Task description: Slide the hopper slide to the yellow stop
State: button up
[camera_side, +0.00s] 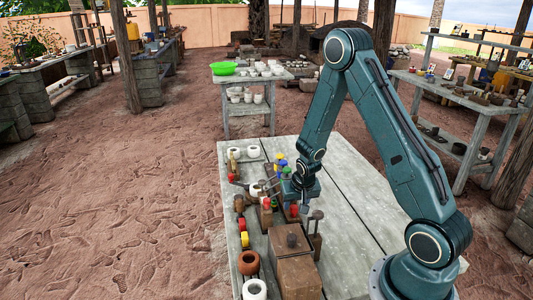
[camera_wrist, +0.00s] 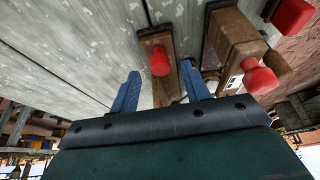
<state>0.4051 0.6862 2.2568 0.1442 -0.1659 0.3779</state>
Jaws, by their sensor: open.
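My gripper (camera_side: 297,190) is low over the left part of the grey plank table (camera_side: 345,190), among small wooden fixtures. In the wrist view my gripper (camera_wrist: 161,88) shows two blue fingers spread apart with nothing held. A wooden piece with a red knob (camera_wrist: 160,62) is just beyond and between the fingertips; I cannot tell whether they touch it. I cannot tell for sure which piece is the hopper slide. My arm hides part of the fixtures.
A wooden block with a red knob (camera_wrist: 260,78) stands right of the fingers. A wooden box with a dark knob (camera_side: 294,270) stands in front, near a brown pot (camera_side: 248,263) and a white pot (camera_side: 254,290). The table's right side is bare.

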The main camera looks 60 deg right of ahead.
jog(key=v, duration=1.1)
jog(key=shift+r, duration=0.3)
jog(key=shift+s+a, duration=0.1)
jog(key=shift+a, duration=0.05)
jog(key=s+a+r+n+t+y, duration=0.1)
jog(key=s+a+r+n, duration=0.3)
jog(key=a+r, duration=0.7)
jog(key=s+a+r+n+y, duration=0.1)
jog(key=s+a+r+n, duration=0.1)
jog(key=s+r, duration=0.2)
jog(key=s+a+r+n+t+y, duration=0.1)
jog(key=s+a+r+n, duration=0.2)
jog(key=s, duration=0.4)
jog(key=shift+s+a+r, duration=0.25)
jog(key=shift+s+r, duration=0.15)
jog(key=shift+r, duration=0.4)
